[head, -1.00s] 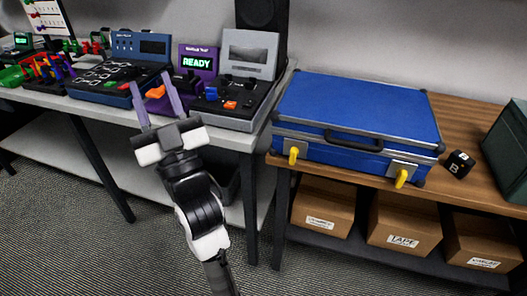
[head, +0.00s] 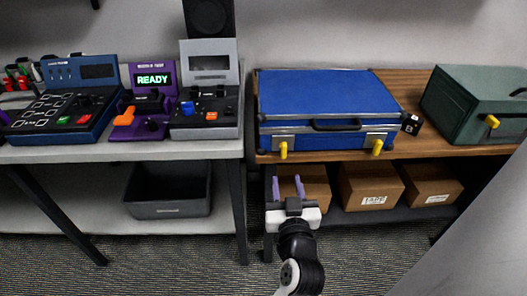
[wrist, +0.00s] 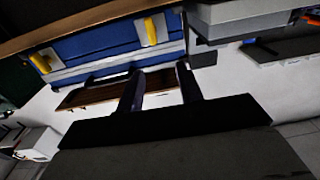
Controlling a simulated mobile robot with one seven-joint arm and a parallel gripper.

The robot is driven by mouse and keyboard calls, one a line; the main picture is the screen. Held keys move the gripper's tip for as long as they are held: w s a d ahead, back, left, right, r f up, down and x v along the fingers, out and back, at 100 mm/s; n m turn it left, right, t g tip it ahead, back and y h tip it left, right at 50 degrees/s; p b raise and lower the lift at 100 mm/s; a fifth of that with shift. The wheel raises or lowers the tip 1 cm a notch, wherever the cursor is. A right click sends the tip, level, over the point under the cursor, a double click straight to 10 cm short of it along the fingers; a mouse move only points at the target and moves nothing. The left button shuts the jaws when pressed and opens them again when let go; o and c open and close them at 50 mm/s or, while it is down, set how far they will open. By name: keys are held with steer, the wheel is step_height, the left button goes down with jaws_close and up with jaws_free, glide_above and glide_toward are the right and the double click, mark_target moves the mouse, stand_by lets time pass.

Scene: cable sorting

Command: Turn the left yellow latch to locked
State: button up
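A closed blue case (head: 325,95) with silver edges lies on the wooden table. The left yellow latch (head: 283,150) hangs roughly straight down on its silver plate at the case's front left. The right yellow latch (head: 377,147) hangs slightly tilted at the front right. My gripper (head: 287,181) is open and empty, below and in front of the left latch, apart from it. In the wrist view, the left latch (wrist: 150,31) is above the open fingers (wrist: 160,85), and the right latch (wrist: 40,63) is at the upper left.
A black cube (head: 411,124) and a green box (head: 470,105) with a yellow latch (head: 491,121) are right of the case. Cardboard boxes (head: 370,187) fill the lower shelf behind my gripper. A grey table (head: 215,149) with devices stands to the left.

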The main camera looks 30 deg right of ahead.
mark_target(285, 150)
steer(key=shift+g, duration=0.3)
steer(key=b+x, duration=0.1)
steer(key=x, duration=0.3)
steer(key=b+x, duration=0.2)
steer(key=x, duration=0.2)
steer(key=b+x, duration=0.2)
steer(key=x, duration=0.3)
steer(key=shift+s+d+f, duration=0.3)
steer(key=shift+d+f, duration=0.05)
steer(key=shift+f, duration=0.05)
jaws_close()
